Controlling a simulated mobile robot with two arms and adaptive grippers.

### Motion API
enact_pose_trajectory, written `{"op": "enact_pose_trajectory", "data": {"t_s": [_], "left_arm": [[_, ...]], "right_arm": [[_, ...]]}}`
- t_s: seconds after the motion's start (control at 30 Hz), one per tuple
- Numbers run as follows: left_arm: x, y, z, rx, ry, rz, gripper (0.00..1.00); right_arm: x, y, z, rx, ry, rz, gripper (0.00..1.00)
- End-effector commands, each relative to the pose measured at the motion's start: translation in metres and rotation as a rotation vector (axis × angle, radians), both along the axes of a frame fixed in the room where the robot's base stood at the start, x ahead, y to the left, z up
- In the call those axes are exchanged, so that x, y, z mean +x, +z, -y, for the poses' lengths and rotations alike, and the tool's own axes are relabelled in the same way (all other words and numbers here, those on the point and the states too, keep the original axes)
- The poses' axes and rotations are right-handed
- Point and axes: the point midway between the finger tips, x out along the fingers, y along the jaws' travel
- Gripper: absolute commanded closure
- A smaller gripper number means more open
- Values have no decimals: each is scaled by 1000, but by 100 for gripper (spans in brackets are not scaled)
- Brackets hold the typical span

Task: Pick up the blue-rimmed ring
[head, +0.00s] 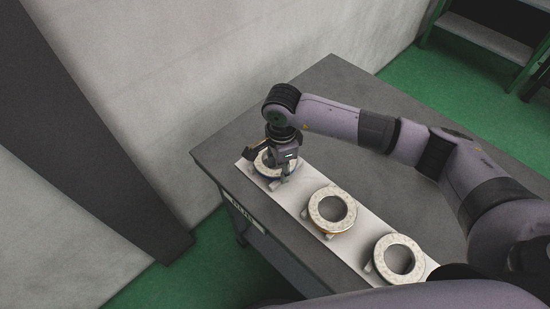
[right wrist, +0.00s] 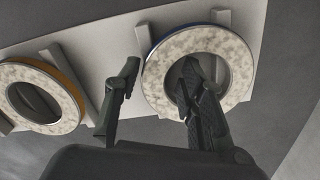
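The blue-rimmed ring (head: 263,170) lies on the white strip at its far left end, partly hidden by my right gripper (head: 278,167) in the head view. In the right wrist view the ring (right wrist: 217,40) has a speckled pale face, a blue edge and a round hole. My right gripper (right wrist: 159,65) is open there. One finger shows over the hole, and the other is outside the rim on the left, with part of the ring's band between them. A gap shows between the outer finger and the rim. My left gripper is not in view.
An orange-rimmed ring (head: 332,210) lies mid-strip; it also shows in the right wrist view (right wrist: 62,96). Another pale ring (head: 398,258) lies at the near end. Small grey blocks flank the rings on the white strip (head: 302,193). The grey table (head: 330,105) is clear behind.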

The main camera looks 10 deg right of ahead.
Motion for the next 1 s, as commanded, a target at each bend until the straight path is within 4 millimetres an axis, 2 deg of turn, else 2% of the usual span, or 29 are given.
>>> {"op": "enact_pose_trajectory", "data": {"t_s": [0.07,0.5,1.0], "left_arm": [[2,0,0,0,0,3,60],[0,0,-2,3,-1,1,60],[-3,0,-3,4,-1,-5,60]], "right_arm": [[0,0,0,0,0,0,70],[0,0,0,1,0,0,100],[0,0,-1,2,0,0,100]]}}
